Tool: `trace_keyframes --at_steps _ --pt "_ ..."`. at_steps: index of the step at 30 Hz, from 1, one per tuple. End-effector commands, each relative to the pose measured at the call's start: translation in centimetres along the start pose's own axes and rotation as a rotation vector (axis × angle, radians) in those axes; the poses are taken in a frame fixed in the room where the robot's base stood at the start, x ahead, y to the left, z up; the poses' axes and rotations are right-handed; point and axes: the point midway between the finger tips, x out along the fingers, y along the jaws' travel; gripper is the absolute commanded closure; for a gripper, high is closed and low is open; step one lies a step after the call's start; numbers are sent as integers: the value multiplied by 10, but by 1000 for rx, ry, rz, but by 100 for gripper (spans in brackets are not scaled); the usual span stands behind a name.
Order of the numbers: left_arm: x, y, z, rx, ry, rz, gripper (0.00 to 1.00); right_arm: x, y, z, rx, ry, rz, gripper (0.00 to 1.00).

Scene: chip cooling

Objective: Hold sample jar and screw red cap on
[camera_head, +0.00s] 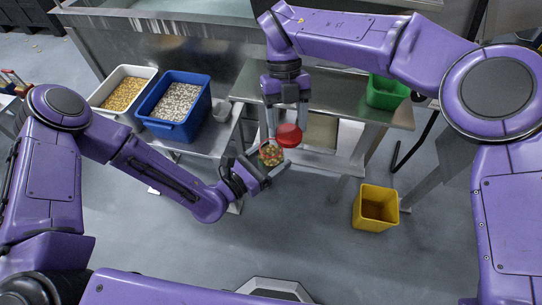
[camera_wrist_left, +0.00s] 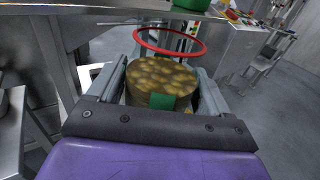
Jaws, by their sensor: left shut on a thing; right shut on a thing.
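The red cap (camera_head: 289,135) is held in my right gripper (camera_head: 287,122), which points down. The cap is up and right of the jar in the head view, not centred over its mouth. Their exact height gap cannot be told.
A white bin (camera_head: 101,103) of yellow pieces and a blue bin (camera_head: 187,127) of pale pieces stand on the left table. A green bin (camera_head: 386,99) sits on the metal table (camera_head: 251,83) behind my right gripper. A yellow bin (camera_head: 361,214) stands on the floor.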

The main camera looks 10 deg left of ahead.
Motion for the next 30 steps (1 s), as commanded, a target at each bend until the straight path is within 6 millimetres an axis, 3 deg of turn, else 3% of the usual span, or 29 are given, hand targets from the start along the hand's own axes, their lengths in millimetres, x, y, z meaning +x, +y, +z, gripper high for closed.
trace_keyframes --at_steps 9,15,21,30 --pt "0 0 0 0 0 0 76 -25 18 -8 744 2 315 66" --pt "0 0 0 0 0 0 76 -27 23 -14 1088 2 455 66" --pt "0 0 0 0 0 0 76 -27 23 -13 1229 2 509 66" --pt "0 0 0 0 0 0 76 -26 23 -13 1238 1 510 66"
